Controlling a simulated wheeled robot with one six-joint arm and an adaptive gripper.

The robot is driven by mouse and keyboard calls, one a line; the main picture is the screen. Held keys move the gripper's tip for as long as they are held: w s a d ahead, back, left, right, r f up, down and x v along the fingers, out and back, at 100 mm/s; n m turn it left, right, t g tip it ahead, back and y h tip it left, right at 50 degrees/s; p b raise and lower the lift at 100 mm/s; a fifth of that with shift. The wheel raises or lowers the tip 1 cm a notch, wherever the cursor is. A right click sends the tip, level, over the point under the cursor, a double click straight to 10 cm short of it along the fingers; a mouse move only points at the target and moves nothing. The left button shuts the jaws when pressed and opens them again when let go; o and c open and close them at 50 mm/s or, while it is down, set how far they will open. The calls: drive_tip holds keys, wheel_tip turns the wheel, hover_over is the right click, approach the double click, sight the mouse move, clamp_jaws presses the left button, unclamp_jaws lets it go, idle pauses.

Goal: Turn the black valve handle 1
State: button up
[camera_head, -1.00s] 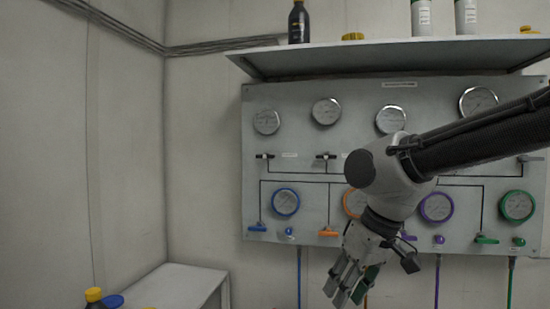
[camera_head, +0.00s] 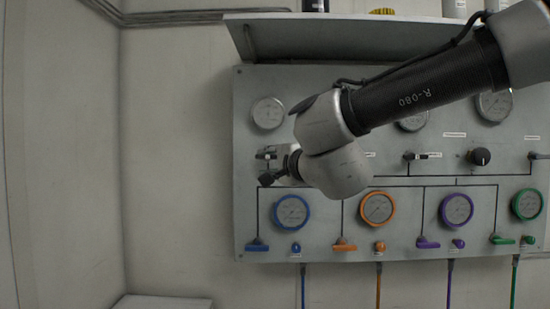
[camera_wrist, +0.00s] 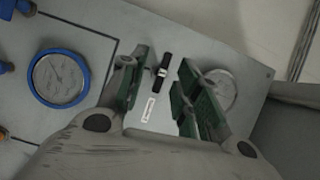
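In the wrist view, a black valve handle (camera_wrist: 162,72) with a bright hub stands on the grey panel beside a small white label. My gripper (camera_wrist: 160,84) is open, one green-padded finger on each side of the handle. No contact shows between the pads and the handle. In the head view, my gripper (camera_head: 272,168) is at the panel's left side, below the upper-left gauge. It and my wrist hide most of this handle there.
The grey panel (camera_head: 345,250) carries other black handles (camera_head: 418,156), a black knob (camera_head: 480,157) and several gauges. Blue (camera_head: 257,247), orange, purple and green levers line its lower edge. A shelf (camera_head: 330,28) juts out above. The wall left of the panel is clear.

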sight(269, 157)
drive_tip(key=shift+m+t+h, duration=0.4)
drive_tip(key=shift+m+h, duration=0.1)
drive_tip(key=shift+m, duration=0.3)
drive_tip(key=x, duration=0.2)
drive_tip(key=d+x, duration=0.1)
drive_tip(key=x, duration=0.4)
drive_tip(key=shift+w+d+r, duration=0.15)
drive_tip(key=shift+w+r, duration=0.25)
drive_tip(key=shift+w, duration=0.25)
clamp_jaws()
